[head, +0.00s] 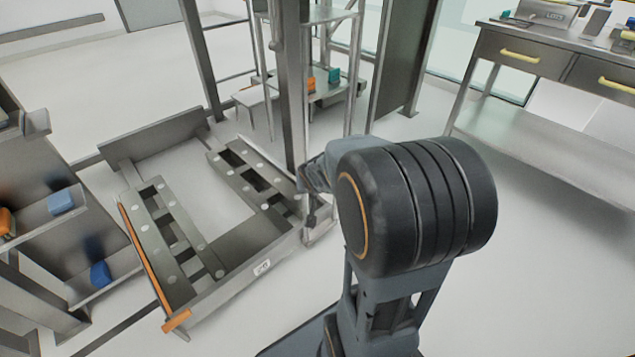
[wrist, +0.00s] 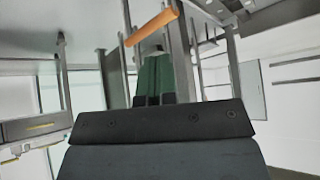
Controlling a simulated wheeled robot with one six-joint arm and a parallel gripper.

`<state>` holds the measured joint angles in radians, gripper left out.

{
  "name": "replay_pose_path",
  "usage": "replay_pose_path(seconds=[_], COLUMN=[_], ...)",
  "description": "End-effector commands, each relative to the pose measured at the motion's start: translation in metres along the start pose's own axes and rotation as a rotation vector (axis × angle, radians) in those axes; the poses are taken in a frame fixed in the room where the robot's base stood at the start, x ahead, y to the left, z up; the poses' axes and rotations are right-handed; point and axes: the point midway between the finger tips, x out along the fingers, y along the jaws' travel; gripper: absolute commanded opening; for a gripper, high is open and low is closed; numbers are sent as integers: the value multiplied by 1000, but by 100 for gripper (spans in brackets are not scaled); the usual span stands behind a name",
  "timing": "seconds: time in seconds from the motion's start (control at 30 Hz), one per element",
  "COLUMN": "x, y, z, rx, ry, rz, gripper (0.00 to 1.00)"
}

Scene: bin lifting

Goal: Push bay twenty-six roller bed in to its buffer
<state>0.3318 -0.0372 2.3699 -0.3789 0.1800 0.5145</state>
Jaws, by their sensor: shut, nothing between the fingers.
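The bay twenty-six roller bed (head: 212,283) is a low grey frame on the floor, left of centre in the head view. Its front rail carries a white "26" plate (head: 262,266), and two roller strips run back from it. An orange strip lines its left side, with a short orange piece (head: 176,320) at the front left corner. My gripper (head: 311,216) is near the rail's right end, partly hidden by my arm; contact cannot be told. In the wrist view its green-padded fingers (wrist: 153,78) are together and empty, with an orange bar (wrist: 151,27) beyond them.
A grey upright post (head: 292,90) stands just behind the bed's right side. Shelves with blue bins (head: 61,201) are at the left. A workbench with yellow-handled drawers (head: 520,55) is at the upper right. Pale floor is clear at the lower right.

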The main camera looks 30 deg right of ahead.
Motion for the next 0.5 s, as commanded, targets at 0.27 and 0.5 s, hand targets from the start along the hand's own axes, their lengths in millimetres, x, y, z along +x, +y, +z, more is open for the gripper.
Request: replay_pose_path(seconds=[0.27,0.5], x=[115,142], y=[76,110], z=[-21,22], rx=[448,829], ry=[222,203], rz=[-312,-709], gripper=[0,0])
